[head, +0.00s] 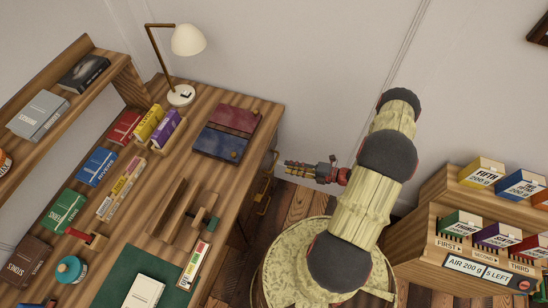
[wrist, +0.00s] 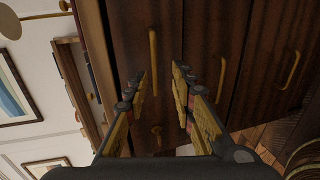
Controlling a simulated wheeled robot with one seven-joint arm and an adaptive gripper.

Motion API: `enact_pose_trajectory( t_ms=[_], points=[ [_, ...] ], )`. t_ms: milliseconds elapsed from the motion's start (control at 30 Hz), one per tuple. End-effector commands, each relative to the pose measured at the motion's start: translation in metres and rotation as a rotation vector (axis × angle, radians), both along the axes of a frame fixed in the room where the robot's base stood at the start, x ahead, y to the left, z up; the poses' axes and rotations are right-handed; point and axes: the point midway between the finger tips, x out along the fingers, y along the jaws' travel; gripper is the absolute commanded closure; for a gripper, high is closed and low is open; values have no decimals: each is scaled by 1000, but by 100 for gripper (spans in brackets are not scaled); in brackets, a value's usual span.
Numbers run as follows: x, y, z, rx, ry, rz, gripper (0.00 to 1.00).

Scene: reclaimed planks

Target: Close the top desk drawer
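The wooden desk (head: 220,110) stands at the left in the head view, and a brass handle (head: 263,204) shows low on its right side. In the wrist view, turned sideways, are dark wooden drawer fronts with upright brass handles. The top drawer (wrist: 130,35) appears to be the leftmost front, with its handle (wrist: 153,62) between my fingers. I cannot tell how far it stands out. My gripper (head: 287,169) is just right of the desk edge, pointing at it. Its fingers (wrist: 160,74) are apart and empty; contact with the handle cannot be told.
More handles (wrist: 221,80) (wrist: 290,70) are on the fronts to the right. The desktop holds a lamp (head: 188,40), two folders (head: 225,132) and several books.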

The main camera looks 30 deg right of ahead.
Motion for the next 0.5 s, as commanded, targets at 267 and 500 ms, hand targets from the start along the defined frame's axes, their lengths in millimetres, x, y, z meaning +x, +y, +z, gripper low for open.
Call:
enact_pose_trajectory(
  t_ms=[267,500],
  points=[
    [20,16,1,19,-18,2,74],
    [47,38,-7,17,-17,1,74]
  ],
)
